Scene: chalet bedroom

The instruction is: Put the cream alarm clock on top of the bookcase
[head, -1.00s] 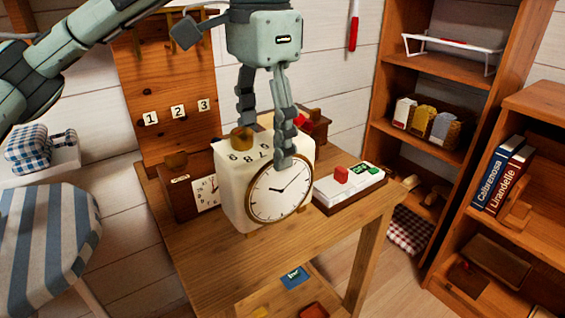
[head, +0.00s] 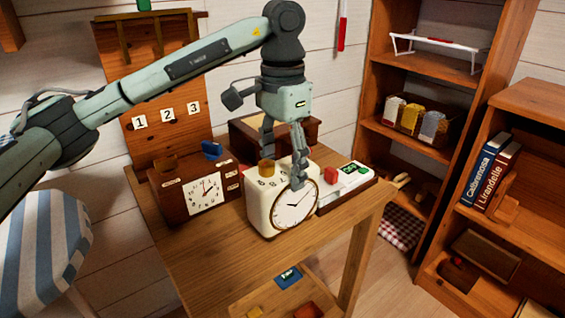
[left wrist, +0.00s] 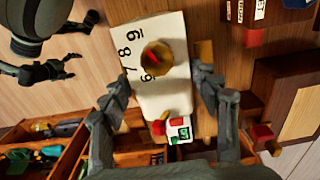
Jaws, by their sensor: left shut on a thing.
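The cream alarm clock (head: 262,212) has a round white dial with a brown rim, black digits and a brass-coloured knob on top. My left gripper (head: 284,176) is shut on its upper part, and the clock is upright over the wooden table. I cannot tell if it touches the table. In the left wrist view the clock top (left wrist: 138,28) shows between the fingers (left wrist: 165,90). The low bookcase (head: 545,100) is at the right, its visible top bare. A dark gripper-like shape (left wrist: 35,18), perhaps my right gripper, shows at the upper left of the wrist view.
A brown wooden clock (head: 178,208) stands left on the table (head: 215,265). A white device with red and green parts (head: 350,178) is behind the cream clock's right side. A tall shelf (head: 425,65) stands behind; books (head: 490,175) fill part of the low bookcase.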

